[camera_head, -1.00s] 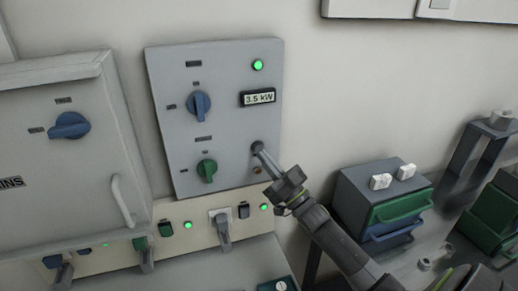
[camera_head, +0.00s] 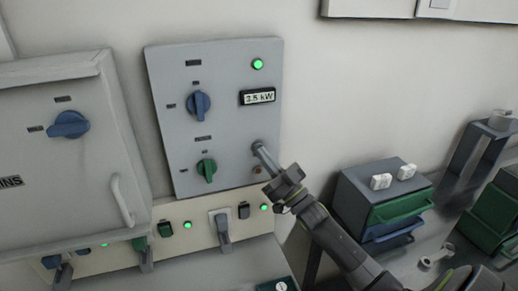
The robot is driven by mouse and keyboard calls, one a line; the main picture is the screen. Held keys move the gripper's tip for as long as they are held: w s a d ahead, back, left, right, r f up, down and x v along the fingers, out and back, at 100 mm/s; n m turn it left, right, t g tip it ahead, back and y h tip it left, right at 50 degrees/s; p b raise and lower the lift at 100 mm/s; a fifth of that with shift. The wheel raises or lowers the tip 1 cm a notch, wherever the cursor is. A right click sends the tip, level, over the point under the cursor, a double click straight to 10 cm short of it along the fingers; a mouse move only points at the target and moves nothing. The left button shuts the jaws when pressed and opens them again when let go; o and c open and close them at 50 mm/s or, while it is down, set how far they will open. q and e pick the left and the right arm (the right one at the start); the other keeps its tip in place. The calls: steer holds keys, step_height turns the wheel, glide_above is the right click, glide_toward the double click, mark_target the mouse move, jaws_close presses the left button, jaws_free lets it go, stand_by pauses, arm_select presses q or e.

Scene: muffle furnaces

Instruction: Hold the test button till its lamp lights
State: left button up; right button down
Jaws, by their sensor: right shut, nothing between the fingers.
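The grey wall panel (camera_head: 225,120) has a lit green lamp (camera_head: 258,64) at its top right. Below the lamp is a display (camera_head: 258,96) reading about 3.5 kW. A blue knob (camera_head: 199,104) and a green knob (camera_head: 206,169) sit on its left half. My right gripper (camera_head: 257,148) is shut and empty, its tip at the panel's lower right. It covers whatever is under the tip, so I cannot see the test button or tell whether it is pressed. A small dull brownish lamp (camera_head: 257,170) just below the tip looks unlit. My left gripper is not in view.
A grey cabinet (camera_head: 60,150) with a blue knob and handle stands at left. A socket strip (camera_head: 180,228) with plugs and green lights runs below the panel. A drawer box (camera_head: 385,200) with white pieces on top stands right of my arm.

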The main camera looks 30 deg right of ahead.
steer(key=shift+w+d+b, duration=0.1)
steer(key=shift+w+b, duration=0.2)
steer(key=shift+w, duration=0.15)
stand_by(0.4)
stand_by(0.3)
steer(key=shift+s+a+p, duration=0.2)
steer(key=shift+s+p, duration=0.3)
steer(key=shift+s, duration=0.4)
steer(key=s+p, duration=0.1)
steer(key=s, duration=0.1)
steer(key=s+a+p, duration=0.1)
steer(key=s, duration=0.1)
steer(key=shift+s+a, duration=0.1)
steer(key=shift+s, duration=0.3)
